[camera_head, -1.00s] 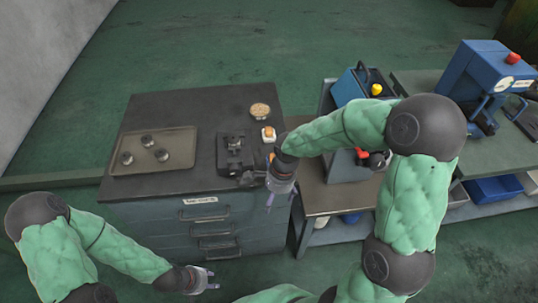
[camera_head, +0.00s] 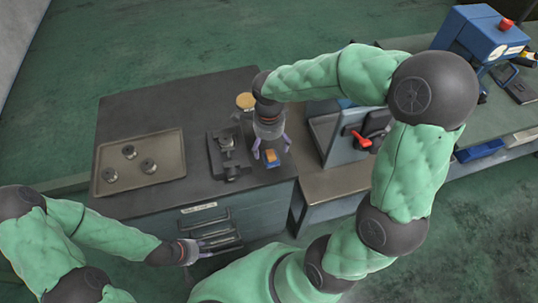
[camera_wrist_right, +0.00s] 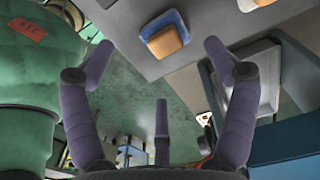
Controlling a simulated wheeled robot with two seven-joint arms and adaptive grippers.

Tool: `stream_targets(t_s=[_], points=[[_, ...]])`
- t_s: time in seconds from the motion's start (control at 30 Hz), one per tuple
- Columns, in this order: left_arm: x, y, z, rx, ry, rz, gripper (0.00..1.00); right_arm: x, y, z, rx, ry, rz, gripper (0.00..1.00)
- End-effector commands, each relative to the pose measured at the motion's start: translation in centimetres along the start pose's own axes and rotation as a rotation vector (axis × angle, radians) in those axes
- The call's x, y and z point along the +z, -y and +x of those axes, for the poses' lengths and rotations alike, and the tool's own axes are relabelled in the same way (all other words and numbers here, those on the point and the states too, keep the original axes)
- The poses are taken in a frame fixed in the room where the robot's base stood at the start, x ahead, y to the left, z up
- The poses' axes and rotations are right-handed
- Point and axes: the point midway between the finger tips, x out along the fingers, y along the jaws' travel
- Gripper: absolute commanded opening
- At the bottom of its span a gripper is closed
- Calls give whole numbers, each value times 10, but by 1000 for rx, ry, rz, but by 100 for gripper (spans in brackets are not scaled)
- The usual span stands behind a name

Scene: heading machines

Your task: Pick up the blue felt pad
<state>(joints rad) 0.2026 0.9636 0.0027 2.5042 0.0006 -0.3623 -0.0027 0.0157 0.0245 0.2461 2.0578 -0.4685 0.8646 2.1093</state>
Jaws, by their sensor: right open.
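A small blue pad (camera_wrist_right: 180,22) with a tan-orange block on it shows at the top of the right wrist view. In the head view the block (camera_head: 270,159) sits near the right front edge of the dark cabinet top, and little of the blue shows. My right gripper (camera_head: 272,149) is open and empty, pointing down just above and behind the block. In the right wrist view its fingers (camera_wrist_right: 160,60) are spread, with the pad beyond them and apart from them. My left gripper (camera_head: 218,242) is open and empty in front of the cabinet drawers.
The cabinet top (camera_head: 195,195) also holds a tray (camera_head: 107,185) with several dark round parts, a black fixture (camera_head: 230,160) left of the block, and a round tan-topped item (camera_head: 246,100) behind.

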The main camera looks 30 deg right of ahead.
Motion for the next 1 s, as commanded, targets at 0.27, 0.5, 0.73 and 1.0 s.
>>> stream_targets(t_s=[0.27,0.5,0.73,1.0], points=[[-1,2,7,0,-1,0,40,0,0,27,0,1,-1,86],[-1,6,16,0,-1,0,40,-4,1,56,5,0,-1,86],[-2,7,21,0,-1,0,40,-4,2,78,1,2,-2,86],[-2,7,20,0,-1,0,40,-4,2,78,0,2,-2,83]])
